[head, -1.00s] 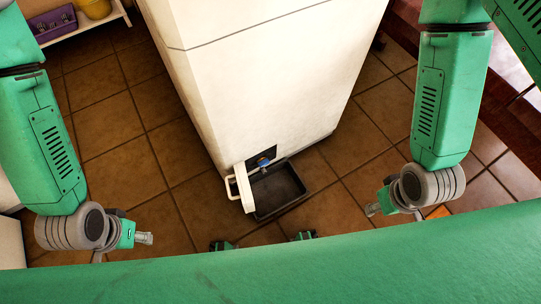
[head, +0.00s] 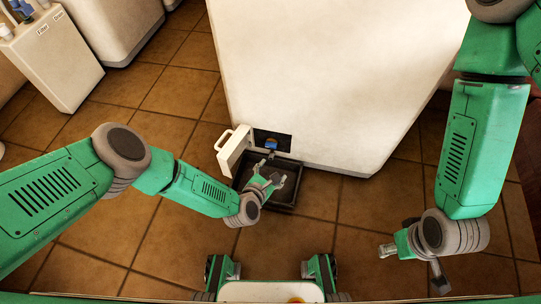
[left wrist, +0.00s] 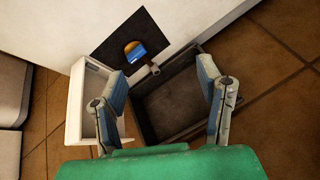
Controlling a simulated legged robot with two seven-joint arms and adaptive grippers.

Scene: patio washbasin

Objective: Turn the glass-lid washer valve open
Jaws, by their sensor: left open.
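The washer is the white cabinet (head: 335,80). Its valve has a blue handle (head: 271,147) in a dark recess low on the front. The blue handle (left wrist: 137,56) shows upper centre in the left wrist view, with a grey spout (left wrist: 154,69) beside it. My left gripper (head: 270,177) is open and empty, in front of the valve and over the dark tray (head: 290,196). In the left wrist view its fingers (left wrist: 162,78) are spread apart below the handle, not touching it.
A white flap door (head: 233,149) stands open at the left of the recess, close to my left gripper; it also shows in the left wrist view (left wrist: 86,105). Another white unit (head: 50,58) stands at the far left. Tiled floor (head: 370,215) right of the tray is clear.

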